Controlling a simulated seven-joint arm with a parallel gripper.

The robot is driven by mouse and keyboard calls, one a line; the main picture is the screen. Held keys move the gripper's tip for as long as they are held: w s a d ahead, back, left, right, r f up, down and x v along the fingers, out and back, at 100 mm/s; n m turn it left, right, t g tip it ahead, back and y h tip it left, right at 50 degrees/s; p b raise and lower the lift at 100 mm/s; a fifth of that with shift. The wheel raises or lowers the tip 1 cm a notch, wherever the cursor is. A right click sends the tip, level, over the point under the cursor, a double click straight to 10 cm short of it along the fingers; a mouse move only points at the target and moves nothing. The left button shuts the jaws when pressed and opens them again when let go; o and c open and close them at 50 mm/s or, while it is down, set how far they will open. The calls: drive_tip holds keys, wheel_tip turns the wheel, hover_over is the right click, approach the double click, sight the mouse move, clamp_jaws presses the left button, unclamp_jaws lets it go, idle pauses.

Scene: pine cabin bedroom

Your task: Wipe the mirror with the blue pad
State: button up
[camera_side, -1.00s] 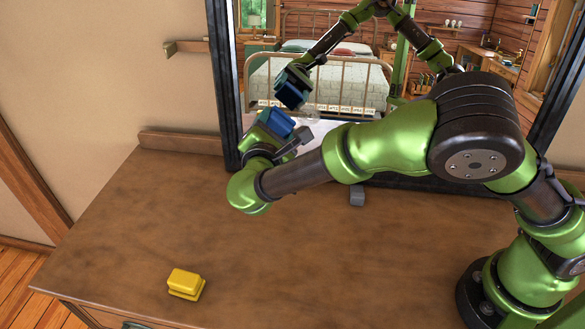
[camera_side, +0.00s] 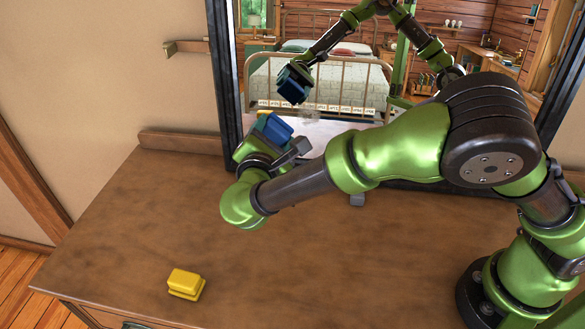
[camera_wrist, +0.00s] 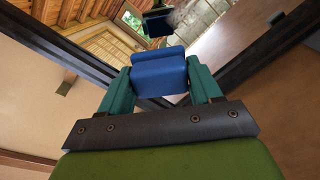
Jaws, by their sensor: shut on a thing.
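The mirror (camera_side: 330,122) stands upright in a dark frame at the back of the dresser. A pale, hazy smudge (camera_side: 310,115) shows low on its left half, and a pale patch also shows near the top of the wrist view (camera_wrist: 178,18). My gripper (camera_side: 268,138) is shut on the blue pad (camera_side: 274,126), in front of the mirror's lower left. In the wrist view, the blue pad (camera_wrist: 160,70) sits between the two teal fingers. A gap shows between the pad and its reflection, so it appears apart from the glass. The pad's far face is hidden.
A yellow block-like pad (camera_side: 185,284) lies at the dresser's front left. The brown dresser top (camera_side: 130,215) is otherwise largely clear. The bed and room in the glass are reflections.

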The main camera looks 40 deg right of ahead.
sight(317, 114)
drive_tip(key=shift+w+d+f, duration=0.25)
drive_tip(key=shift+w+d, duration=0.1)
drive_tip(key=shift+d, duration=0.85)
drive_tip(key=shift+w+d+f, duration=0.2)
drive_tip(key=shift+w+d, duration=0.2)
drive_tip(key=shift+d, duration=0.85)
drive_tip(key=shift+w+d+f, duration=0.25)
drive_tip(key=shift+w+d, duration=0.1)
drive_tip(key=shift+d, duration=0.85)
drive_tip(key=shift+x, duration=1.05)
drive_tip(key=shift+s, duration=0.1)
drive_tip(key=shift+s+d, duration=1.35)
drive_tip(key=shift+s, duration=0.05)
drive_tip(key=shift+w, duration=0.1)
